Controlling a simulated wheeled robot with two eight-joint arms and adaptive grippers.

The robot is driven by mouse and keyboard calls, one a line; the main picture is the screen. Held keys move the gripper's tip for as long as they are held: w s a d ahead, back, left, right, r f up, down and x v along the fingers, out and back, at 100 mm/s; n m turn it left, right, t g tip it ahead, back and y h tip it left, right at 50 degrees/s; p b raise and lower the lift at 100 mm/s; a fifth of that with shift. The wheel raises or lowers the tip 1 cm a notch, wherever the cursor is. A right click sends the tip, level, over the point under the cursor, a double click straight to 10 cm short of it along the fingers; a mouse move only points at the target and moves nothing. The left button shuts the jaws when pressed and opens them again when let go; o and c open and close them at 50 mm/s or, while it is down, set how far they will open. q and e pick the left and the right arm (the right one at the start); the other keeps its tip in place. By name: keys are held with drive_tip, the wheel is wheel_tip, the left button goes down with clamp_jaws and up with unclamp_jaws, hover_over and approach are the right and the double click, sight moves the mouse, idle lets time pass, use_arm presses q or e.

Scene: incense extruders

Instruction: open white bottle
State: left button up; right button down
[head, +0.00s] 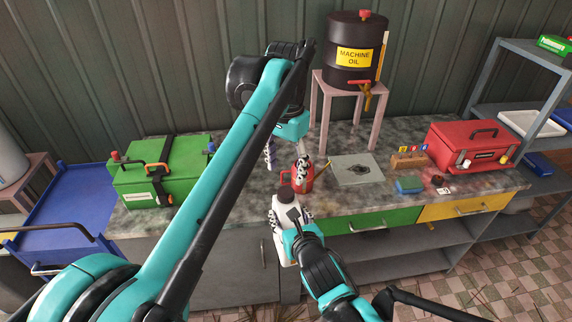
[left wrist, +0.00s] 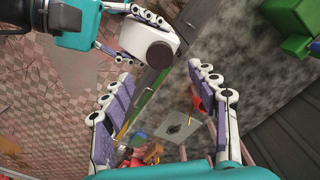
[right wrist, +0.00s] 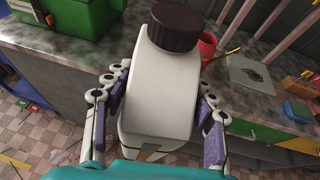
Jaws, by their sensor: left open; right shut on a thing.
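The white bottle (head: 287,212) with a dark brown cap (head: 285,192) is held upright in front of the workbench edge. My right gripper (head: 290,220) is shut on the bottle's body; in the right wrist view the white bottle (right wrist: 160,85) stands between its fingers, with the dark cap (right wrist: 174,25) on top. My left gripper (head: 286,160) is open and empty above the bench, behind and above the bottle. In the left wrist view its fingers (left wrist: 163,108) are spread, and the capped bottle (left wrist: 150,42) is beyond them, not between the tips.
A red can (head: 303,178) stands on the bench close to my left gripper. A grey sheet (head: 357,169), a sponge (head: 409,185), a red toolbox (head: 470,147) and a green box (head: 160,172) are also on the bench. A machine oil barrel (head: 355,50) rests on a stand behind.

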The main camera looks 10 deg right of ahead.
sight(286, 192)
use_arm(q)
wheel_tip(286, 192, down, 8)
drive_tip(key=shift+r, duration=0.2)
drive_tip(key=c, duration=1.2)
drive_tip(key=shift+w+n, duration=0.1)
drive_tip(key=shift+n, duration=1)
drive_tip(key=shift+c, duration=0.2)
drive_tip(key=shift+r, duration=0.1)
drive_tip(key=shift+r, duration=1.05)
